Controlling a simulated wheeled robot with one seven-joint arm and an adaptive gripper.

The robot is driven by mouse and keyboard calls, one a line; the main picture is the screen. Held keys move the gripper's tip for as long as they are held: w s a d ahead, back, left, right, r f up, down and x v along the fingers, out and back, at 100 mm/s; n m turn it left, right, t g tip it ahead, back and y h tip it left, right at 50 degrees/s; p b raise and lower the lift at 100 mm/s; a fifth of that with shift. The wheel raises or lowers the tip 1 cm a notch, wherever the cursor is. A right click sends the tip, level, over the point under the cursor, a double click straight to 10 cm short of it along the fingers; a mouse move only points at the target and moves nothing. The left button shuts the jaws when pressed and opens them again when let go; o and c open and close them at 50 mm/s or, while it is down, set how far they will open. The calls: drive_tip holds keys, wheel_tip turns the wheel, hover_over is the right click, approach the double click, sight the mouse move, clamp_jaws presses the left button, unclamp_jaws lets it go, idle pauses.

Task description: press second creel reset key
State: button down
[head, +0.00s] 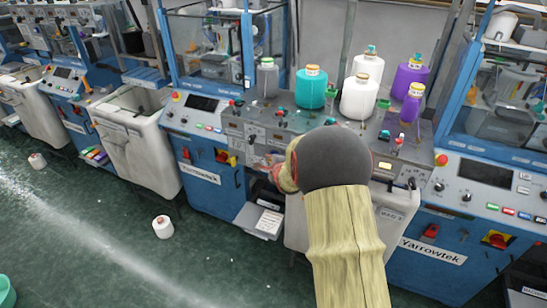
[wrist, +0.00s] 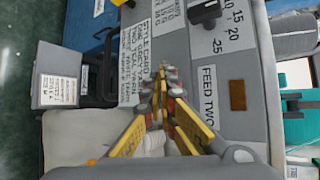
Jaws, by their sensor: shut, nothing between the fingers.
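My gripper (wrist: 162,85) is shut and empty in the wrist view, its yellow-sided fingers meeting in front of a grey creel panel (wrist: 221,125). The panel has a "FEED TWO" label (wrist: 209,96), a brown rectangular patch (wrist: 237,95) and a black knob (wrist: 205,14) beside a printed scale. The fingertips lie between the "FEED TWO" label and a larger printed card (wrist: 140,45). I cannot tell whether they touch the panel. No reset key is clearly readable; the fingers may cover part of the panel.
Teal (head: 310,92), white (head: 357,97) and purple (head: 411,104) yarn cones stand on the creel top. Blue Yarrowtek machines flank it, the right one with a control panel (head: 486,172).

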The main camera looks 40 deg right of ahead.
drive_tip(key=shift+d, duration=0.1)
idle(0.5)
drive_tip(key=shift+w+d+r, duration=0.1)
drive_tip(key=shift+d, duration=0.2)
drive_tip(key=shift+a+p, duration=0.3)
drive_tip(key=shift+p, duration=0.05)
idle(0.4)
drive_tip(key=s+a, duration=0.2)
drive_tip(key=a, duration=0.3)
drive_tip(key=shift+s+a, duration=0.25)
drive_tip(key=shift+a, duration=0.05)
idle(0.9)
